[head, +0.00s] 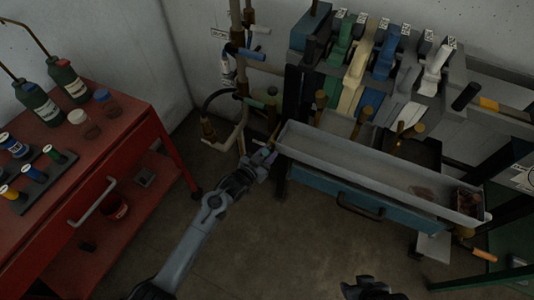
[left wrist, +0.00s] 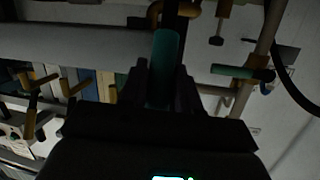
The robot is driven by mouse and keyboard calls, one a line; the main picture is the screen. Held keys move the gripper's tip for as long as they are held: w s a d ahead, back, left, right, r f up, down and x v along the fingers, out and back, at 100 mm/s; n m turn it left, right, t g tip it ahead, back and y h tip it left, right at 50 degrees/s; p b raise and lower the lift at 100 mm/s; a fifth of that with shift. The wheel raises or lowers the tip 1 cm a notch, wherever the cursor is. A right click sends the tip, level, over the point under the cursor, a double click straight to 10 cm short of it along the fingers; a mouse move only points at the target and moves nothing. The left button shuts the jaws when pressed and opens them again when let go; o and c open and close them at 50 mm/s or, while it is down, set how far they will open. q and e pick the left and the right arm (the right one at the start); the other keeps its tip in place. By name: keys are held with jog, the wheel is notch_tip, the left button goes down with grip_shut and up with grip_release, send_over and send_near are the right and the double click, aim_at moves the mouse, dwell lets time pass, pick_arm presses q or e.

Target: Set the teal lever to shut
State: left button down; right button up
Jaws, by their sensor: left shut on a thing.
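My left gripper (head: 265,156) is at the left end of the long grey trough in the head view. In the left wrist view its two dark fingers (left wrist: 163,92) are shut on a teal lever handle (left wrist: 165,55), one finger on each side. The handle points along the fingers toward a brass-coloured fitting (left wrist: 172,8). In the head view the gripper mostly hides this handle. A dark part of my right gripper (head: 368,288) shows at the bottom edge; its fingers are not clear.
The grey trough (head: 350,168) lies just right of my left gripper. Pipes with another green handle (head: 258,103) and a blue handle (head: 250,53) stand behind it. A red cart (head: 125,140) with bottles is at left. The floor between is clear.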

pick_arm(q)
jog(key=c, duration=1.2)
grip_release()
jog(key=shift+c, duration=0.2)
jog(key=o, duration=0.4)
jog(key=shift+c, duration=0.2)
jog(key=shift+s+a+r, duration=0.15)
jog(key=shift+s+a, duration=0.05)
jog(key=shift+s, duration=0.15)
jog(key=p+v, duration=0.3)
jog(key=v, duration=0.7)
jog(key=shift+c, duration=0.5)
